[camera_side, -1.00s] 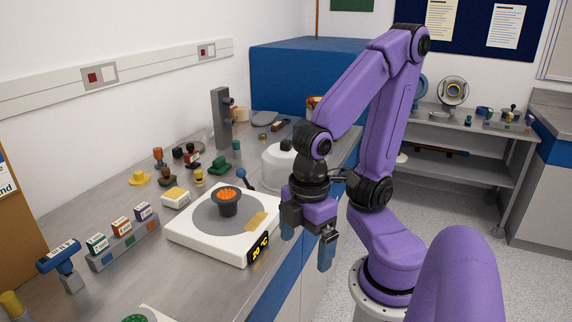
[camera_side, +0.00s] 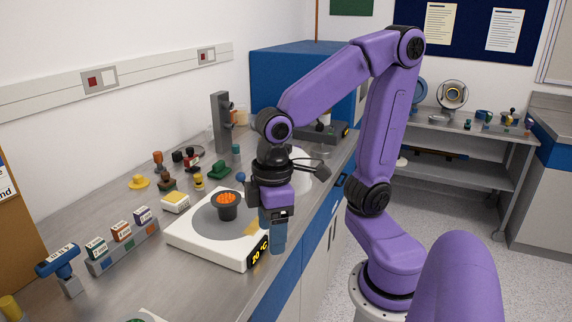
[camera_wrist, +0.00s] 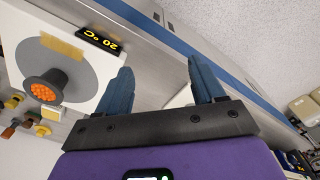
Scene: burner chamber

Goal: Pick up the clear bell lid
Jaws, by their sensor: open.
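A pale patch low between the fingers there may be the lid; I cannot tell.
The white hotplate (camera_side: 188,240) reads 20 °C and carries a dark crucible (camera_side: 226,210) with orange contents, close left of my gripper. Labelled boxes in a grey rack (camera_side: 124,247) stand front left. Several small items and a grey stand (camera_side: 221,122) fill the back.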

